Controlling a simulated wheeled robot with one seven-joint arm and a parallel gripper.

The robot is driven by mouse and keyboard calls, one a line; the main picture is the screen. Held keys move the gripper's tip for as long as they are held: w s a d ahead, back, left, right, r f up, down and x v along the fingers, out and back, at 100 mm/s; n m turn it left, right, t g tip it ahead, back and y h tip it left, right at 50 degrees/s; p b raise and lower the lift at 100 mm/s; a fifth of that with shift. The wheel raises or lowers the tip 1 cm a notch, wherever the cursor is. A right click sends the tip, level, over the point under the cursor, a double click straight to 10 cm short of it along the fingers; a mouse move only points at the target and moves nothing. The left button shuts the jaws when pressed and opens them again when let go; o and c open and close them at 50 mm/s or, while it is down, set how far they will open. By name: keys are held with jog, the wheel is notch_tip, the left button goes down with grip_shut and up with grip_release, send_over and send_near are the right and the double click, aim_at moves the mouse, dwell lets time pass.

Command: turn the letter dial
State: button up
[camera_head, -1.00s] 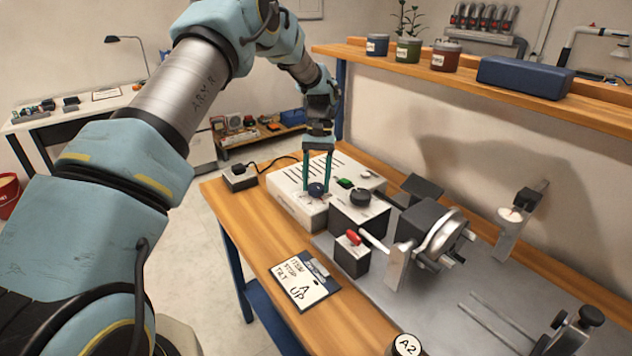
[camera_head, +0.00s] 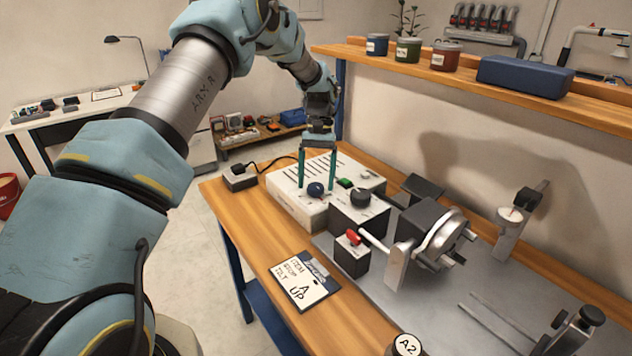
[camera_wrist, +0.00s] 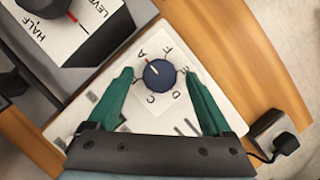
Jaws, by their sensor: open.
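The knob also shows in the wrist view (camera_wrist: 160,75), ringed by letters, with A, F, E, D and C readable. Its red and white pointer mark faces the upper left, close to A. My gripper (camera_head: 318,186) points down over the box, its green fingers open, one on each side of the knob. In the wrist view gaps show between the knob and both fingers (camera_wrist: 158,78). The left finger hides part of the letter ring.
A green button (camera_head: 345,183) and a black knob (camera_head: 360,197) on another box, marked HALF and LEVEL, are close to the right. A clipboard (camera_head: 301,283) lies in front. A small box with a cable (camera_head: 240,178) stands at the left.

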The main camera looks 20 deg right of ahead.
jog(key=b+v, duration=0.2)
jog(key=v, duration=0.8)
jog(key=shift+r, duration=0.2)
notch_tip(320, 180, up, 7)
jog(key=p, duration=0.7)
jog(key=shift+f, duration=0.1)
jog(key=shift+a, duration=0.1)
